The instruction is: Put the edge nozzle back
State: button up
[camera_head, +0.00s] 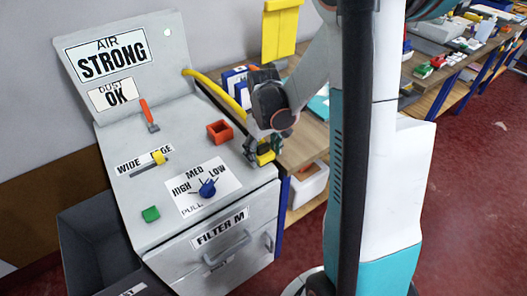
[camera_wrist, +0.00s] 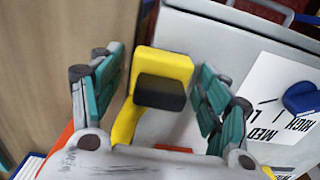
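A yellow piece with a black pad (camera_wrist: 158,62), perhaps the edge nozzle, stands between my gripper's teal fingers in the wrist view. My gripper (camera_head: 262,148) points down at the right edge of the grey machine top (camera_head: 185,125). Its fingers are apart, one on each side of the yellow piece, with narrow gaps showing. In the head view the yellow piece (camera_head: 265,158) shows low by the fingers, partly hidden. A yellow hose (camera_head: 215,90) runs from the back panel towards my gripper; its far end is hidden. A red hollow square block (camera_head: 220,131) sits left of my gripper.
A wooden bench (camera_head: 303,140) adjoins on the right. A dark bin (camera_head: 98,240) stands at front left.

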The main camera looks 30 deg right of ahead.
aim_at(263, 146)
jog(key=shift+r, duration=0.1)
notch_tip(263, 146, up, 12)
jog(key=p, duration=0.4)
jog(key=shift+p, duration=0.3)
jog(key=shift+c, duration=0.2)
dwell(1.1)
